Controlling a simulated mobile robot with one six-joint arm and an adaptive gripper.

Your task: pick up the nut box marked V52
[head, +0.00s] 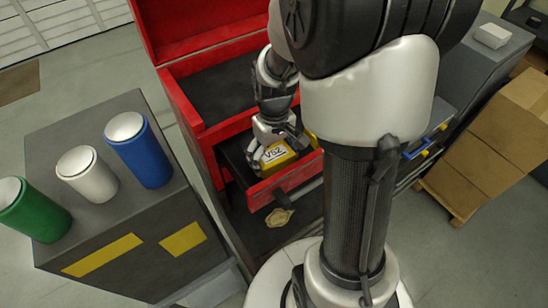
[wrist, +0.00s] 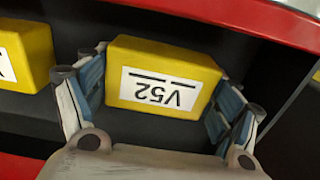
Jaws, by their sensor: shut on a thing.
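The yellow nut box marked V52 (head: 277,157) is in the open drawer of a red tool cabinet in the head view. In the wrist view the V52 box (wrist: 165,78) sits between my fingers, its white label upside down. My gripper (wrist: 160,100) is shut on the box, one finger pad against each side. In the head view my gripper (head: 270,150) reaches down into the drawer. The wrist view also shows another yellow box (wrist: 24,55) to the left, apart from the held one, its label mostly cut off. I cannot tell whether the V52 box touches the drawer floor.
The red drawer front (head: 285,183) and cabinet wall (head: 180,105) stand close around my gripper. A grey cabinet with green (head: 33,210), white (head: 87,174) and blue (head: 138,150) canisters is at left. Cardboard boxes (head: 500,135) stand on a pallet at right.

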